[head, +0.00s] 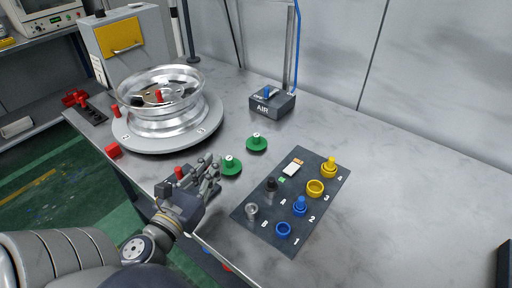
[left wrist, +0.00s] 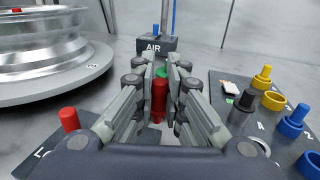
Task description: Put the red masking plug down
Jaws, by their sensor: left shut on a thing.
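My left gripper (head: 212,172) is low over the table's front part, left of the dark numbered panel. In the left wrist view its fingers (left wrist: 160,88) are shut on an upright red masking plug (left wrist: 159,101). In the head view the fingers hide this plug. I cannot tell whether its lower end touches the surface. A second red plug (head: 180,171) stands left of the gripper; it also shows in the left wrist view (left wrist: 69,119), on a dark pad (left wrist: 42,152) marked with a letter. My right gripper is not in view.
The dark panel (head: 322,205) to the right holds blue, yellow, black and grey pieces. A wheel (head: 168,118) lies on a round turntable (head: 205,133) at left. The AIR box (head: 272,104) stands behind.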

